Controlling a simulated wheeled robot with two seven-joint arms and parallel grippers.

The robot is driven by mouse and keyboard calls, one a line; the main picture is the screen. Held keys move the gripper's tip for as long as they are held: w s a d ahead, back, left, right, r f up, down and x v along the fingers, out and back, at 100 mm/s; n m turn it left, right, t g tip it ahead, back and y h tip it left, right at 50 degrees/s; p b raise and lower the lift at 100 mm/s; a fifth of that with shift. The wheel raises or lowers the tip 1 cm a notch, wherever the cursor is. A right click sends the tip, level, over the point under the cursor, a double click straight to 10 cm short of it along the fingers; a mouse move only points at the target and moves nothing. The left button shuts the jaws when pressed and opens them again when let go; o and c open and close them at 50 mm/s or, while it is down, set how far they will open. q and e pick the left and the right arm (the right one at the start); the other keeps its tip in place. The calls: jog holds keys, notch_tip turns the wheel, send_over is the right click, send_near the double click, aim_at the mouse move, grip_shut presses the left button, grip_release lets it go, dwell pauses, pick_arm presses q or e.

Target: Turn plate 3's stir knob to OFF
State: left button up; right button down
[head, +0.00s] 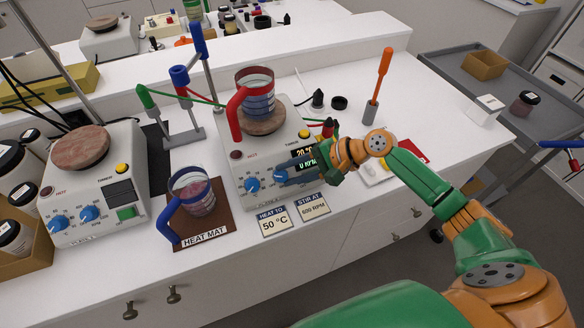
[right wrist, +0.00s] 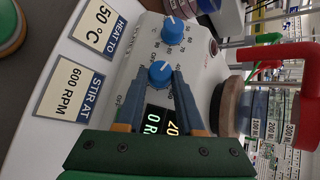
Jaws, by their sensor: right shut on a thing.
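The middle hot plate (head: 232,172) is a white unit with two blue front knobs and a lit display. Its front label is too small to read surely. My right gripper (head: 283,178) is at its right-hand knob, the stir knob (head: 280,175). In the right wrist view the fingers (right wrist: 160,78) are shut on the stir knob (right wrist: 160,70), one on each side. A white mark shows on the knob; its exact setting is hard to read. The display (right wrist: 158,122) shows 20 and 0 RPM. The other knob (right wrist: 173,30) is free. My left gripper is not in view.
A red-handled glass beaker (head: 256,95) stands on the plate's top. A blue-handled beaker (head: 195,195) sits on the heat mat (head: 222,222). Cards reading 50 °C (head: 275,221) and 600 RPM (head: 312,206) lie in front. Another hot plate (head: 95,185) stands left.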

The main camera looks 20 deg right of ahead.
jog(key=shift+w+a+r+n+g+h+p, duration=0.1)
jog(key=shift+r+n+g+h+p, duration=0.15)
jog(key=shift+n+g+p, duration=0.3)
jog(key=shift+w+r+n+g+h+p, duration=0.1)
jog(key=shift+r+n+g+h+p, duration=0.2)
jog(key=shift+n+p, duration=0.35)
jog(key=shift+w+a+n+g+h+p, duration=0.15)
jog(key=shift+n+g+h+p, duration=0.55)
jog(key=shift+n, duration=0.4)
jog(key=shift+a+f+n+g+h+p, duration=0.15)
jog(key=shift+n+g+h+p, duration=0.25)
jog(key=shift+n+h, duration=0.55)
jog(key=shift+a+n+g+h, duration=0.2)
jog(key=shift+n+g+h, duration=0.15)
jog(key=shift+n+h, duration=0.65)
jog(key=shift+n, duration=0.35)
jog(key=c, duration=0.5)
grip_release()
jog(key=shift+w, duration=0.1)
